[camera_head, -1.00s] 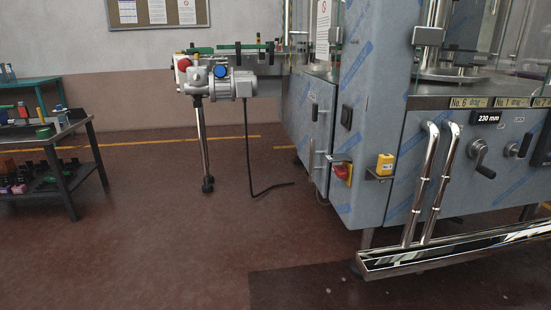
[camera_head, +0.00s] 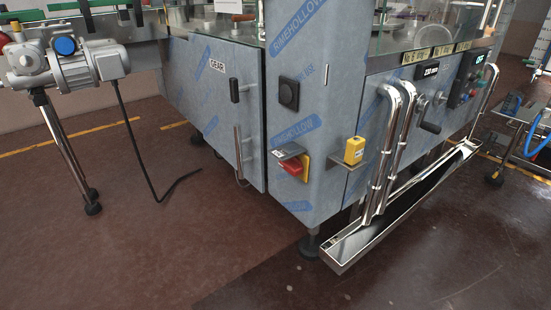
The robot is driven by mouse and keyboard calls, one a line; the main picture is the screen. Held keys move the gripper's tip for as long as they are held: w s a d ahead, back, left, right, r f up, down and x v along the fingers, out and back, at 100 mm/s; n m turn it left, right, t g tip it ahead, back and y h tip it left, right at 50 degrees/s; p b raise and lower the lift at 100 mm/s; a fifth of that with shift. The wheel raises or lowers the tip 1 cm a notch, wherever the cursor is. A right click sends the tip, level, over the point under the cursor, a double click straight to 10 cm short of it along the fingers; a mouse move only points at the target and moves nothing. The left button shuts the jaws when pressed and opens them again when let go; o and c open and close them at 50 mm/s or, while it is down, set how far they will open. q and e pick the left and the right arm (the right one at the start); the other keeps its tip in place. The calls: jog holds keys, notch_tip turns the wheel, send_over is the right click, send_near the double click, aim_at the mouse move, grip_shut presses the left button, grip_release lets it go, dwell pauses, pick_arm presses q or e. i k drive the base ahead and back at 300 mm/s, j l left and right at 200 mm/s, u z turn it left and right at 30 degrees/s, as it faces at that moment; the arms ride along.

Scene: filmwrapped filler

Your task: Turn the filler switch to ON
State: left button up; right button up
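The filler (camera_head: 228,110) is a grey machine partly covered in blue-printed film. On its corner post is a red rotary switch handle (camera_head: 291,167) on a yellow plate, below a small grey bracket. A black square knob (camera_head: 288,94) sits higher on the same post. A control panel (camera_head: 474,78) at the right front has a small display that seems to read OFF and coloured controls, too small to tell apart. I cannot tell from the view which of these is the filler switch or its exact position. Neither gripper is in view.
A yellow box (camera_head: 354,151) sits on a bracket right of the red switch. A steel trough (camera_head: 342,246) with upright pipes juts out low in front. A motor on a leg (camera_head: 70,66) and its black cable stand at left. The floor (camera_head: 190,235) before the filler is clear.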

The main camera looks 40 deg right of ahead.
aim_at(294, 166)
jog(key=i+z, duration=0.35)
jog(key=i+j+z, duration=0.15)
jog(key=z, duration=0.25)
jog(key=i+j+z, duration=0.2)
jog(key=z, duration=0.15)
